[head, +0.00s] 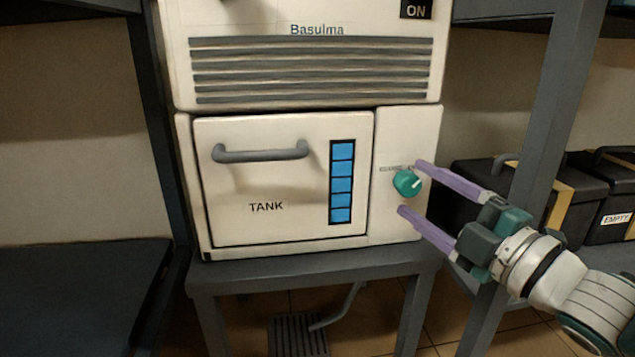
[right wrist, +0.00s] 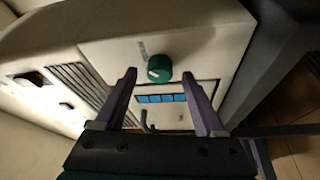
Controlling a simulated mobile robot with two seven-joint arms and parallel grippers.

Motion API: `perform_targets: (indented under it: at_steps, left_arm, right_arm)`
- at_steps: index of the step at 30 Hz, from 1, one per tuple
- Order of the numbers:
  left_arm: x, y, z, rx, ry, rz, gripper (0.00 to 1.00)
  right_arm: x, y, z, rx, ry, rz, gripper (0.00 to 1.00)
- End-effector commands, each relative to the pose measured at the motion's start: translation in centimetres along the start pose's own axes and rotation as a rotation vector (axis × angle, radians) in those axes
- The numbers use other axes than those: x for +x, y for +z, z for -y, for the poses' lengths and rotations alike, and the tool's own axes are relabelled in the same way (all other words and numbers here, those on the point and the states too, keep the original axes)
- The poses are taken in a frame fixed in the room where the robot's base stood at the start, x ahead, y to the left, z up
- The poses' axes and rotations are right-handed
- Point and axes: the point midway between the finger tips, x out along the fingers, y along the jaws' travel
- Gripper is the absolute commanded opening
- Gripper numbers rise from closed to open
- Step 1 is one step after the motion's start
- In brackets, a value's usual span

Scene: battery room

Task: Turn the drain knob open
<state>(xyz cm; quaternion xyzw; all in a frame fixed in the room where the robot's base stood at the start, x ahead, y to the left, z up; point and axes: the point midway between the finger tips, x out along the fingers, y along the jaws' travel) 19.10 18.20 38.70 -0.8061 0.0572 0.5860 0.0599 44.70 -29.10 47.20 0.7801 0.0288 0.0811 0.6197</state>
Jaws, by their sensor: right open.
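The drain knob (head: 407,182) is a round green knob with a white pointer mark, on the white panel right of the TANK door (head: 290,225). The pointer points to the upper right in the head view. My right gripper (head: 410,187) is open, with its purple fingers one above and one below the knob in the head view. In the right wrist view the knob (right wrist: 160,68) shows beyond and between the fingertips (right wrist: 161,75). I cannot tell whether the fingers touch it; none is closed on it. My left gripper is not in view.
The white Basulma machine (head: 315,15) stands on a grey stand (head: 315,275). A grey post (head: 545,110) rises near my right arm, with black boxes (head: 470,185) behind it. A drain grate (head: 298,335) lies on the floor below. The space left of the machine is a dark shelf (head: 80,290).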

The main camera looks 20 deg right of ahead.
Motion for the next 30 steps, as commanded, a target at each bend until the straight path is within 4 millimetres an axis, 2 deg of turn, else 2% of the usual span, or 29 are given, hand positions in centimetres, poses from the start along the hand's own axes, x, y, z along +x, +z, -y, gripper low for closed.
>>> perform_targets:
  at_steps: [6, 13, 18, 30]
  left_arm:
    - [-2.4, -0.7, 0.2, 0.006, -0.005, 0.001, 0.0]
    - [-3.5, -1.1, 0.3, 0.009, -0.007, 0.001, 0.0]
    - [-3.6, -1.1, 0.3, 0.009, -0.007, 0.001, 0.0]
    - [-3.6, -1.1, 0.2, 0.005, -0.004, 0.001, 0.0]
  right_arm:
    - [-4.4, -0.1, -0.4, 0.002, -0.005, 0.003, 0.71]
    - [-8.1, -0.1, -0.2, 0.001, -0.002, 0.001, 0.71]
    - [-9.0, 0.0, -0.1, 0.002, 0.001, 0.0, 0.71]
    - [-9.0, 0.0, -0.1, 0.001, 0.001, 0.0, 0.71]
